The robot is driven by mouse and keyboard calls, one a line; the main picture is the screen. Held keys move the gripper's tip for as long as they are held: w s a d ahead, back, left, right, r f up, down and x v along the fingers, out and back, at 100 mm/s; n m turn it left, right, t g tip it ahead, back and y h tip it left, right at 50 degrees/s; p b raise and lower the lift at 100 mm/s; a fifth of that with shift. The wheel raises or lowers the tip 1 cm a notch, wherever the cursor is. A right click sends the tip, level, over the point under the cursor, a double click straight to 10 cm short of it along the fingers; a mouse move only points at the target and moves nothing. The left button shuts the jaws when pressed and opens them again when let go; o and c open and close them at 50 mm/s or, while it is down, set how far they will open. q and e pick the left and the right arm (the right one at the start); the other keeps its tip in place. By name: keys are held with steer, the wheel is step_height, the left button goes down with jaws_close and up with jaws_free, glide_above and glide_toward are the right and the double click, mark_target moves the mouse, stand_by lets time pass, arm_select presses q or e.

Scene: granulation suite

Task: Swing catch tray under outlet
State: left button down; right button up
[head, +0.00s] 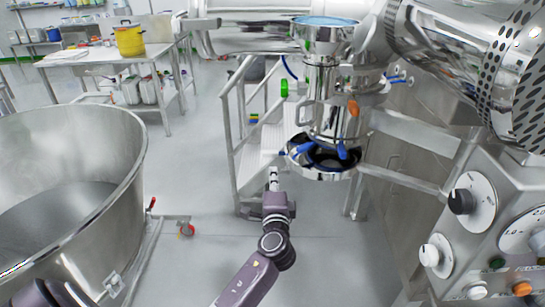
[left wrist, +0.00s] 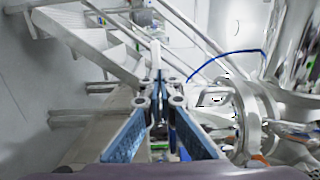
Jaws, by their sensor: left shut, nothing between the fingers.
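The steel outlet column (head: 325,95) with an orange knob hangs below a large horizontal machine. Around its lower end is a round shiny dish-like part (head: 318,172) with a dark inside and blue handles (head: 342,150); it may be the catch tray, but I cannot tell for certain. My left gripper (head: 273,176) is shut and empty, just left of and a little below this round part, apart from it in the picture. In the left wrist view its blue-padded fingers (left wrist: 158,88) are together, with curved steel parts (left wrist: 255,115) to their right. My right gripper is not in view.
Metal steps (head: 250,150) with railings stand behind my left gripper. A large steel bowl (head: 130,150) on a wheeled frame is at left. A control panel (head: 480,235) with dials is at right. A table (head: 100,62) holds a yellow pot. Floor between is clear.

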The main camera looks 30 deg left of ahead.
mark_target(272, 153)
arm_select(q)
steer(key=shift+p+x, duration=0.7)
steer(key=shift+x, duration=3.35)
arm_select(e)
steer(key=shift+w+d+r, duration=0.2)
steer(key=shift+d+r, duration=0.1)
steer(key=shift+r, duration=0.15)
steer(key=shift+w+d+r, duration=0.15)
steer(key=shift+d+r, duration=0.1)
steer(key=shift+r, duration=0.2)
